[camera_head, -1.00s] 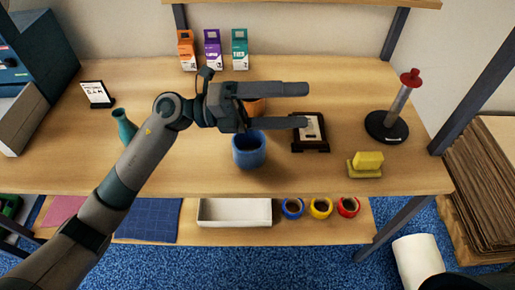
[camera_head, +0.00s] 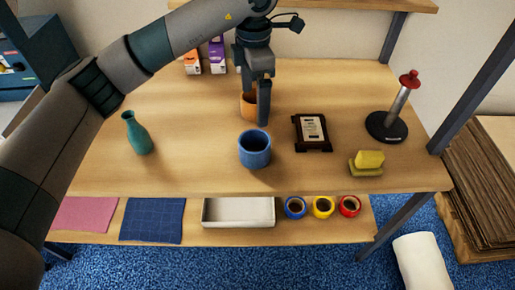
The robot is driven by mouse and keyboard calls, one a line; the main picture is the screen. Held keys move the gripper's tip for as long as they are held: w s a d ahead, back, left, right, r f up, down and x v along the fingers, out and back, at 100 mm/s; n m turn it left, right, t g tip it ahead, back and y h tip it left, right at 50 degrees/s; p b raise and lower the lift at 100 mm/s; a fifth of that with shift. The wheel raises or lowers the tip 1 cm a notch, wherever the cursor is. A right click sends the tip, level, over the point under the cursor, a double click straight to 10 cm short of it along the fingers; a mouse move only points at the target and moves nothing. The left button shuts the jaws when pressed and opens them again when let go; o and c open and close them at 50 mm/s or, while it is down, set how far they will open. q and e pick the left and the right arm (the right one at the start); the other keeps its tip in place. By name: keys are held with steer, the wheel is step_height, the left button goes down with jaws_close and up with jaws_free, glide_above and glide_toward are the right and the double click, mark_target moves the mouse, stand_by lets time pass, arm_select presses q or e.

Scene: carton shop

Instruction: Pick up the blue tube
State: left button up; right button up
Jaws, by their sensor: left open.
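A blue open-topped cylinder (camera_head: 255,150), tube-like or cup-like, stands upright near the front of the wooden table (camera_head: 200,165). Its dark hollow shows from above. My left gripper (camera_head: 256,108) points down just behind it in the picture, with its fingers parted and nothing seen held between them. The fingers overlap an orange cylinder (camera_head: 246,104), which they partly hide. I cannot tell whether they touch it. The gripper appears apart from the blue cylinder. My right gripper is not in view.
A teal vase (camera_head: 138,133) stands left, a dark-framed card (camera_head: 312,131) right. Further right are a yellow sponge (camera_head: 368,161) and a red-topped post (camera_head: 387,122). A white tray (camera_head: 238,212) and blue tape roll (camera_head: 295,207) lie on the lower shelf. The table's left middle is clear.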

arm_select(q)
steer(key=shift+f, duration=0.15)
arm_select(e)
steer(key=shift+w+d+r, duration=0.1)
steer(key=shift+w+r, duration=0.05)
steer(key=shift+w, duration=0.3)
arm_select(q)
steer(key=p, duration=0.5)
glide_toward(255, 132)
steer(key=s+f, duration=0.2)
steer(key=f, duration=0.1)
steer(key=s+f, duration=0.1)
steer(key=f, duration=0.1)
steer(key=shift+s+f, duration=0.15)
steer(key=shift+f, duration=0.6)
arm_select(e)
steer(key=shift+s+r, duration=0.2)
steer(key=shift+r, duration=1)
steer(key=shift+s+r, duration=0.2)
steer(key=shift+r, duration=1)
